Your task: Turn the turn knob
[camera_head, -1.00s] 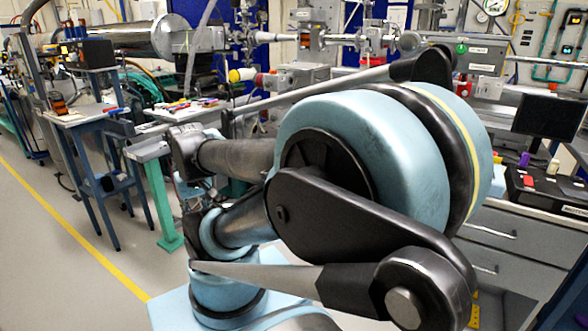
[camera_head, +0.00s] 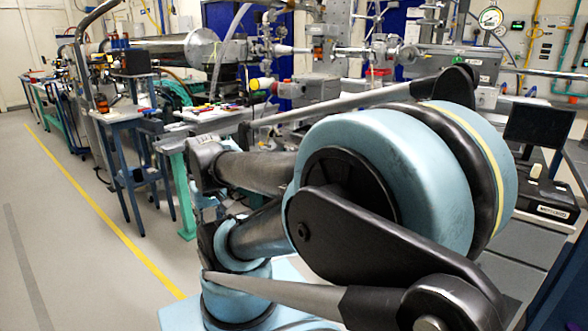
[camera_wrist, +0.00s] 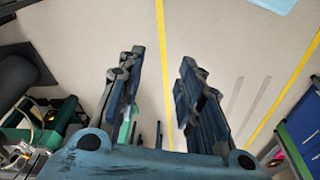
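My gripper (camera_wrist: 162,58) shows in the wrist view with its two dark fingers spread apart and nothing between them. It hangs over bare floor. In the head view my arm fills the middle and right, and my gripper cannot be made out there. I cannot pick out the turn knob with certainty.
A blue-legged table (camera_head: 128,114) stands on the left, near a bench with coloured tools (camera_head: 212,112). A monitor (camera_head: 538,124) and a black box (camera_head: 545,200) are on the right. The floor with a yellow line (camera_head: 100,205) is clear at left.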

